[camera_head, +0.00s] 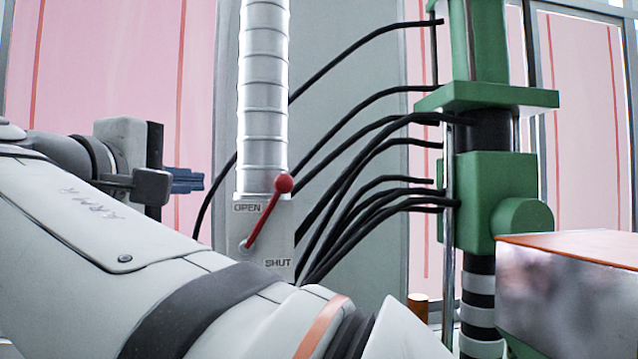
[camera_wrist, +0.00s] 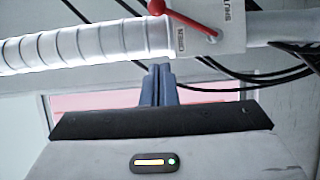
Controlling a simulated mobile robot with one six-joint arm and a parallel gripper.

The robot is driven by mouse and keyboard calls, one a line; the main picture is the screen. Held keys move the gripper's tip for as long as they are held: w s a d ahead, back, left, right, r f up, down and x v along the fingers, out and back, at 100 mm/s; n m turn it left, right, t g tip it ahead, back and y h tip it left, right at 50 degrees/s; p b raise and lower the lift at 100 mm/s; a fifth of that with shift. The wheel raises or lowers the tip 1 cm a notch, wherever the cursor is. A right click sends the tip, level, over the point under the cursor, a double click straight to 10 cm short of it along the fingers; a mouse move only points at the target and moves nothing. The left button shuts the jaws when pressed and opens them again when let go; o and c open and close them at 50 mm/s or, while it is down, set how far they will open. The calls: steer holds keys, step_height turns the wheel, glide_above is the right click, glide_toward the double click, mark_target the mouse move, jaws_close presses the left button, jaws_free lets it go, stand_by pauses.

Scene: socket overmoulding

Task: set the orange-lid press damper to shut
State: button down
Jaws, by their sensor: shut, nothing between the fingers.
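The damper plate (camera_head: 280,222) sits at the foot of a ribbed silver duct, with OPEN printed at its top and SHUT at its lower right. Its red lever (camera_head: 266,213) slants up and right from its pivot, the ball knob beside the OPEN end. The red lever (camera_wrist: 187,21) also shows at the top of the wrist view. My gripper (camera_head: 202,181) has its blue fingers together, empty, left of the duct and apart from the lever. The fingers (camera_wrist: 160,70) point toward the duct in the wrist view. A box with an orange lid (camera_head: 575,242) stands at right.
The silver duct (camera_head: 263,100) rises above the plate. Several black hoses run from behind it to a green press column (camera_head: 490,190). My arm fills the lower left and hides what lies below the plate. A gap separates my fingers from the duct.

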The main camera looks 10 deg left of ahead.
steer(key=p, duration=0.3)
glide_toward(267, 212)
steer(key=w+a+r, duration=0.2)
steer(key=w+r, duration=0.3)
steer(key=d, duration=0.1)
steer(key=w+d, duration=0.2)
steer(key=shift+d+f, duration=0.25)
steer(key=shift+d, duration=0.05)
steer(key=shift+d, duration=0.1)
